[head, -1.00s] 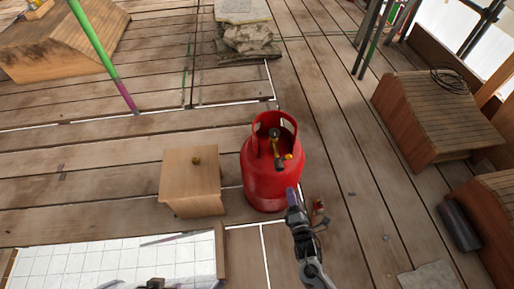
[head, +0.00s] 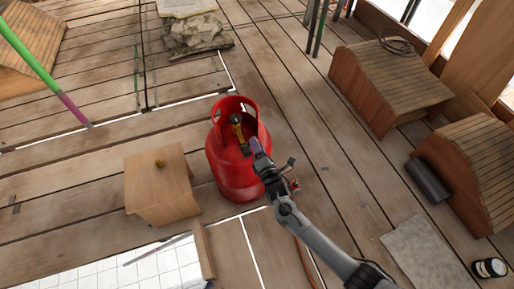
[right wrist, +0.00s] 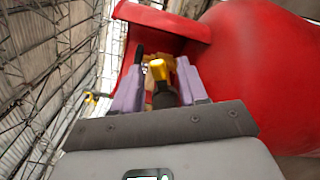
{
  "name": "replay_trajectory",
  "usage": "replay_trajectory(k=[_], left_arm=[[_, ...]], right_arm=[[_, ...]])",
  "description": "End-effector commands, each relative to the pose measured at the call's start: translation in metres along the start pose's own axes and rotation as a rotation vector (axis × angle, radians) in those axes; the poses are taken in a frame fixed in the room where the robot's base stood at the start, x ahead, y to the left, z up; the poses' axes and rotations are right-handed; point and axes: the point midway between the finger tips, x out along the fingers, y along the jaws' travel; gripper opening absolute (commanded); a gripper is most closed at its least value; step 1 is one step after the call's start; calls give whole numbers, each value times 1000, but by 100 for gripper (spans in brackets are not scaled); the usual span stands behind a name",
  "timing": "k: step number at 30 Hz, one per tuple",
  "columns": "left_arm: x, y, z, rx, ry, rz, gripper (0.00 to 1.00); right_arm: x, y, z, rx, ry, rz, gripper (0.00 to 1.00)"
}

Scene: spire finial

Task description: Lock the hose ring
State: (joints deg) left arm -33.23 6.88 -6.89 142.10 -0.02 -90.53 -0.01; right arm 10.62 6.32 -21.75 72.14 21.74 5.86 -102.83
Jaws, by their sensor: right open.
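A red gas cylinder (head: 232,180) with a raised collar stands upright on the deck in the head view. A valve with brass-coloured parts (head: 236,121) sits inside the collar. My right gripper (head: 256,146) is at the collar's near opening, close to the valve. In the right wrist view, the open lavender fingers (right wrist: 161,85) stand on either side of a gold-coloured ring (right wrist: 160,70) and a dark, hose-like piece (right wrist: 164,96). I cannot tell whether the fingers touch them. The red cylinder also fills the upper right there (right wrist: 255,70). My left gripper is not visible.
An orange hose (head: 302,250) runs along the deck below my right arm. Roofed wooden boxes (head: 390,85) stand at the right. Stone slabs (head: 190,35) lie behind. Deck between is clear.

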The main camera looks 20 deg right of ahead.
Motion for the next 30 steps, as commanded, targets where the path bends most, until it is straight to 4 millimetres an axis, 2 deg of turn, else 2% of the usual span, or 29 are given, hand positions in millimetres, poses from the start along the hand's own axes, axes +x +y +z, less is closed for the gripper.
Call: replay_trajectory(k=[11, 20, 30], left_arm=[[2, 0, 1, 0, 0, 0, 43], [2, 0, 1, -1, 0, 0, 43], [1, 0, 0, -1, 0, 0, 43]], right_arm=[[5, 1, 0, 0, 0, 0, 43], [5, 1, 0, 0, 0, 0, 0], [5, 0, 0, 22, 1, 0, 0]])
